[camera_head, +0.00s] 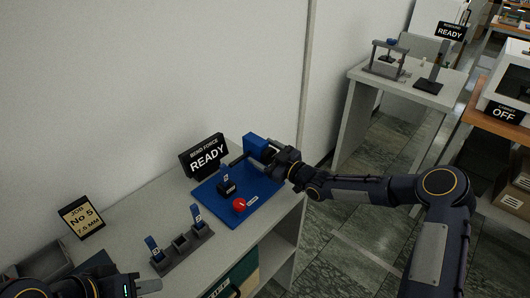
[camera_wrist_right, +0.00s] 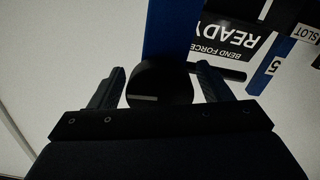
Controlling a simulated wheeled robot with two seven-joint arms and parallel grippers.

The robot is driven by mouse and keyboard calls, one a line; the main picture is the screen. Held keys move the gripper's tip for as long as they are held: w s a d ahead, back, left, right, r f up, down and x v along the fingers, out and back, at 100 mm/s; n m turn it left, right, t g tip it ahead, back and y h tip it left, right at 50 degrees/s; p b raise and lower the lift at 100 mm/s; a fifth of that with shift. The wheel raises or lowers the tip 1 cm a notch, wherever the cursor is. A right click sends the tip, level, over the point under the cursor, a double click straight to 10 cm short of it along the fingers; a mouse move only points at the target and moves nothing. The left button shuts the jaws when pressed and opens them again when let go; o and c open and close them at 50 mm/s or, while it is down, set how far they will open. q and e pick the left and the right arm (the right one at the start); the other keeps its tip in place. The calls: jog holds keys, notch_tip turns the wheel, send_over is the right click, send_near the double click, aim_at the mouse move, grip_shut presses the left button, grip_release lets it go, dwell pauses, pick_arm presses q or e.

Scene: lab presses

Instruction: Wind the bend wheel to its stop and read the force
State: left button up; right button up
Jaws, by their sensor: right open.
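The bend rig stands on a blue base plate (camera_head: 262,205), with a blue upright block (camera_head: 257,146) at its back right. The bend wheel, a dark disc with a pale mark (camera_wrist_right: 158,90), shows in the right wrist view; a dark handle sticks out to the right. My right gripper (camera_wrist_right: 160,68) is open, one finger on each side of the wheel; I cannot tell whether they touch it. The force display (camera_head: 204,157) reads "BEND FORCE READY". A blue strip (camera_head: 226,173) stands in a black holder on the plate. My left gripper (camera_head: 146,286) is at the bottom left, its jaws unclear.
A red button (camera_head: 239,204) sits on the plate's front. A grey rack (camera_head: 182,252) with blue strips stands in front of it. A job card (camera_head: 81,216) reads "No 5, 7.5 MM". Another table (camera_head: 405,88) with a press and a "READY" sign is at the back right.

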jog(key=shift+c, duration=0.4)
jog(key=c, duration=0.9)
jog(key=m+b, duration=0.1)
jog(key=b, duration=0.2)
jog(key=shift+f+m, duration=0.3)
jog(key=shift+f, duration=0.05)
jog(key=shift+r+m+b, duration=0.1)
jog(key=shift+m+b, duration=0.3)
jog(key=shift+r+m, duration=0.25)
jog(key=shift+m, duration=0.65)
jog(key=o, duration=1)
jog(key=shift+d, duration=0.1)
